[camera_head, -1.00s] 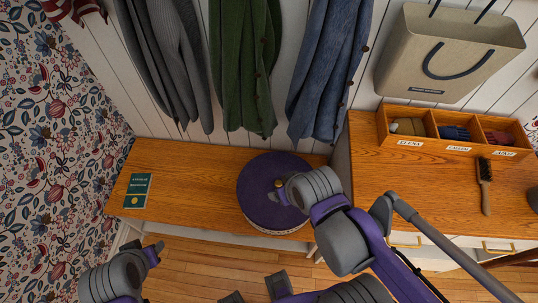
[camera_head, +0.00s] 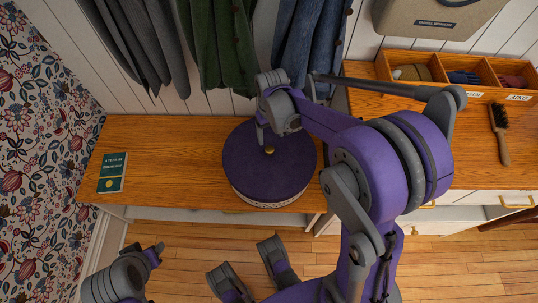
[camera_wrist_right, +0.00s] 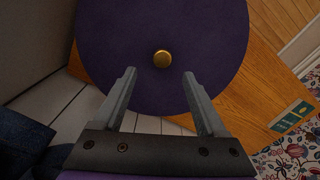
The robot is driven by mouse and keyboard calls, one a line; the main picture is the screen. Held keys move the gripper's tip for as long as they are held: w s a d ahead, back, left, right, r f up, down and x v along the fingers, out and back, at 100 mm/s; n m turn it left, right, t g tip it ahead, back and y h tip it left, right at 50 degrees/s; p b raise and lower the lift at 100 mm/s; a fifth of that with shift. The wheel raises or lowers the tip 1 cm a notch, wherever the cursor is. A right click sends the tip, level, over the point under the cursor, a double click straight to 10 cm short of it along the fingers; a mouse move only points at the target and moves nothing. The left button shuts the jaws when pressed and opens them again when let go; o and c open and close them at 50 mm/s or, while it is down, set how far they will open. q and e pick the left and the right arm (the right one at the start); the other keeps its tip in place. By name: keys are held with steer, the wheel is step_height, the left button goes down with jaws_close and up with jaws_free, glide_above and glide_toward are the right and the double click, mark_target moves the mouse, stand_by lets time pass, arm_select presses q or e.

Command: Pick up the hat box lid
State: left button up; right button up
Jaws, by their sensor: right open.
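The hat box (camera_head: 270,196) stands on the wooden bench, a round box with a pale patterned side band. Its purple lid (camera_head: 245,170) is on top, with a small brass knob (camera_head: 269,150) at the middle. In the right wrist view the lid (camera_wrist_right: 115,40) fills the upper middle, and the knob (camera_wrist_right: 162,59) shows just beyond the fingertips, between their lines. My right gripper (camera_head: 270,136) is over the back part of the lid, close to the knob. The right gripper (camera_wrist_right: 159,74) is open and empty.
The bench (camera_head: 165,165) is clear left of the box except for a green book (camera_head: 112,172). Coats (camera_head: 217,45) hang close behind.

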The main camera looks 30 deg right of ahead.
mark_target(270, 149)
step_height(270, 149, down, 4)
steer(key=shift+f+b, duration=0.1)
steer(key=shift+b, duration=0.3)
steer(key=f, duration=0.1)
steer(key=f+b, duration=0.1)
steer(key=f, duration=0.3)
steer(key=shift+w+a, duration=0.1)
steer(key=shift+a, duration=0.15)
jaws_close()
